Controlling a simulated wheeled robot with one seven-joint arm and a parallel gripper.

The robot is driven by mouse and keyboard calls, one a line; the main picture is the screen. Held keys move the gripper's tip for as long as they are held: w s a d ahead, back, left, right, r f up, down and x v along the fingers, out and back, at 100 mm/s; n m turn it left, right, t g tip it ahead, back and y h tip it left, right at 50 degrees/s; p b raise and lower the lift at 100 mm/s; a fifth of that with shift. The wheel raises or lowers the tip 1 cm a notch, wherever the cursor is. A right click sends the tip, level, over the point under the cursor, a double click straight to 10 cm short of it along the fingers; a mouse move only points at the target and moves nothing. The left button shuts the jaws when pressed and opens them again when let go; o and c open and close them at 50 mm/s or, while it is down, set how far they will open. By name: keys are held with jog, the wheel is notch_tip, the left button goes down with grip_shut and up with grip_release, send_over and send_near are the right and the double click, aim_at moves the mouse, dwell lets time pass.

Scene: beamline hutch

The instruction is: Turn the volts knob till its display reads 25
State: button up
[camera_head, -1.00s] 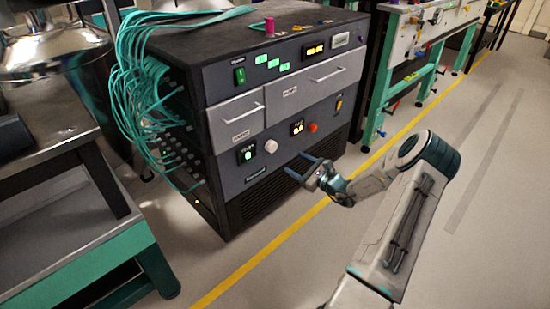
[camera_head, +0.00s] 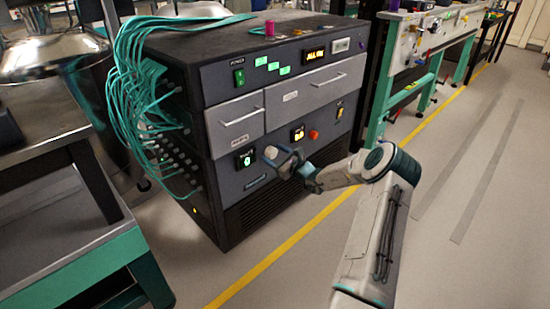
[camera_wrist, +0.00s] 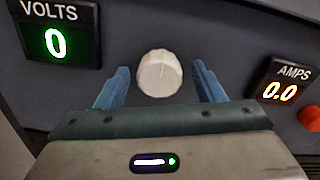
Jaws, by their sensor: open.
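The white volts knob (camera_wrist: 160,73) sits on the dark panel between my gripper's two blue fingers in the wrist view. My gripper (camera_wrist: 162,85) is open, with a gap between each finger and the knob. The volts display (camera_wrist: 55,42) left of the knob reads 0 in green. In the head view my gripper (camera_head: 279,160) is at the lower panel of the dark cabinet (camera_head: 215,226), and the knob (camera_head: 271,152) shows at its fingertips. The volts display (camera_head: 245,159) is just left of it.
The amps display (camera_wrist: 280,92) reads 0.0, with a red button (camera_wrist: 310,118) beside it. Two grey drawers with bar handles (camera_head: 235,122) are above the knob. Teal cables (camera_head: 130,90) hang at the cabinet's left side. Open floor (camera_head: 480,230) lies to the right.

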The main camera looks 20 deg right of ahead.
jog(key=shift+w, duration=0.15)
jog(key=c, duration=1)
jog(key=shift+o, duration=0.2)
jog(key=shift+r+p, duration=0.1)
jog(key=shift+p, duration=0.3)
